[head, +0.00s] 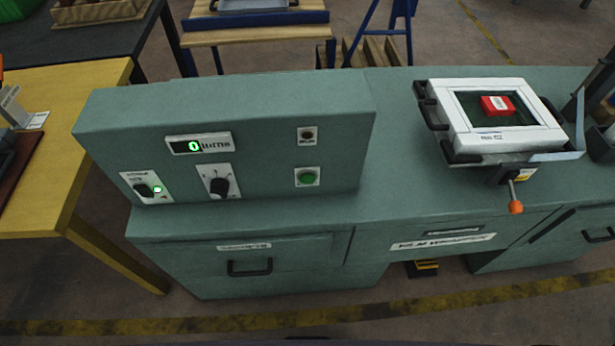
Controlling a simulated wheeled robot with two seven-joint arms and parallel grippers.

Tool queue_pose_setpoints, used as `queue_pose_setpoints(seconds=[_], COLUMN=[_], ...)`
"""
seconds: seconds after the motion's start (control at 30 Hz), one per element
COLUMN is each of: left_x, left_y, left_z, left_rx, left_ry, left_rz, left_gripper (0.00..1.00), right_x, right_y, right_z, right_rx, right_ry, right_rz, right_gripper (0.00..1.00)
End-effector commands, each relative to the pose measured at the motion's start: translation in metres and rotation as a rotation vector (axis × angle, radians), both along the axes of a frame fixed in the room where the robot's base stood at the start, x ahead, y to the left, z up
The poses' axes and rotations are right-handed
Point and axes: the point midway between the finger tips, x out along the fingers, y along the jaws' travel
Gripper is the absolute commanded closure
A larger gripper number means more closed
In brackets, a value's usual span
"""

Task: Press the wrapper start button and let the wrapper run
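The green-grey film wrapper (250,235) stands in front of me with a raised control panel (262,140) at its left. A green button (307,177) sits on a white plate low on the panel's right side. The counter display (198,143) reads 0 turns. A black knob (219,186) sits below the display. A white frame (455,110) with a red block (497,104) inside rests on the wrapper's right top. Neither gripper is in view.
A lever with an orange knob (516,207) sticks out in front of the white frame. A yellow-topped table (70,95) stands at the left, close to the panel. A drawer with a black handle (250,267) is below the panel. A blue-edged bench (260,34) stands behind.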

Motion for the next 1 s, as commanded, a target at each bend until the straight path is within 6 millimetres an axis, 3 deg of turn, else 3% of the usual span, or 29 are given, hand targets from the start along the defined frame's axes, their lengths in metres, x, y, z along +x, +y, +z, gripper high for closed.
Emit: queue_pose_setpoints(seconds=[0.33, 1.0], left_x=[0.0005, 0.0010], left_y=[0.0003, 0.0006], left_z=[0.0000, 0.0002], left_rx=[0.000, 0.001], left_ry=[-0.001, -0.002], left_rz=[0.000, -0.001], left_gripper=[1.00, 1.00], right_x=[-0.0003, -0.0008], right_y=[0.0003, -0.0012], right_z=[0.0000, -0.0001], right_rx=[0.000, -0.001], right_ry=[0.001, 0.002], right_rz=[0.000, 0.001], right_gripper=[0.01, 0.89])
